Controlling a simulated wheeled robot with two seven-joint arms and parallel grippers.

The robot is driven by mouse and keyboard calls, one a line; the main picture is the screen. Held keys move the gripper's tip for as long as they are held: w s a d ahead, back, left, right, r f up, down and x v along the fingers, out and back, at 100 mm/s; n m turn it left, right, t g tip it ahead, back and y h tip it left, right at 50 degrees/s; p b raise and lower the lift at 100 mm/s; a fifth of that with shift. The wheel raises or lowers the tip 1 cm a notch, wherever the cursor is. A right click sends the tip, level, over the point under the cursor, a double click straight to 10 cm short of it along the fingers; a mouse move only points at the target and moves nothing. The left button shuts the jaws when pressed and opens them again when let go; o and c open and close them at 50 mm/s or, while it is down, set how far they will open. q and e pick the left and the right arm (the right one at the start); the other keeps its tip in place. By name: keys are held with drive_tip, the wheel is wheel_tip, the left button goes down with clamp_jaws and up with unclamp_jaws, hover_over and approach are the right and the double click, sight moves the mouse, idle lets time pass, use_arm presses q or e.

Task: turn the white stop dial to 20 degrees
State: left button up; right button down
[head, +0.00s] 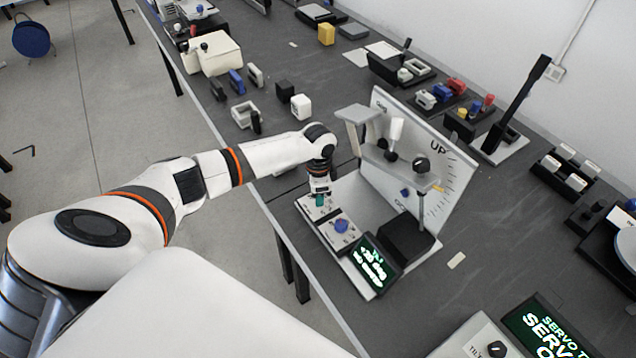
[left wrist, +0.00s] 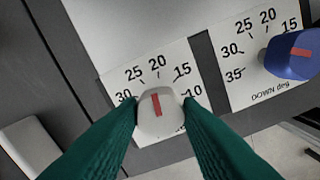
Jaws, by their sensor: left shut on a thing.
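The white stop dial (left wrist: 159,122) sits on a white scale plate (left wrist: 110,88) in the left wrist view. Its red mark points up, close to the 20 label and leaning slightly to the 25 side. My left gripper (left wrist: 160,108) has its green fingers on both sides of the dial, shut on it. In the head view the left gripper (head: 320,199) is over the panel's far dial plate and hides the white dial. My right gripper is not in view.
A blue dial (left wrist: 290,58) on the neighbouring DOWN scale also shows in the head view (head: 341,226). A lit display (head: 373,266) stands near it, its text hard to read. A tilted board marked UP (head: 437,165) and a grey mechanism (head: 385,160) rise behind the panel.

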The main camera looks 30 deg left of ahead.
use_arm(q)
drive_tip(key=shift+m, duration=0.8)
drive_tip(key=o, duration=1)
drive_tip(key=shift+r, duration=0.1)
wheel_tip(320, 180, up, 12)
drive_tip(key=shift+f+b, duration=0.1)
drive_tip(key=shift+b, duration=0.8)
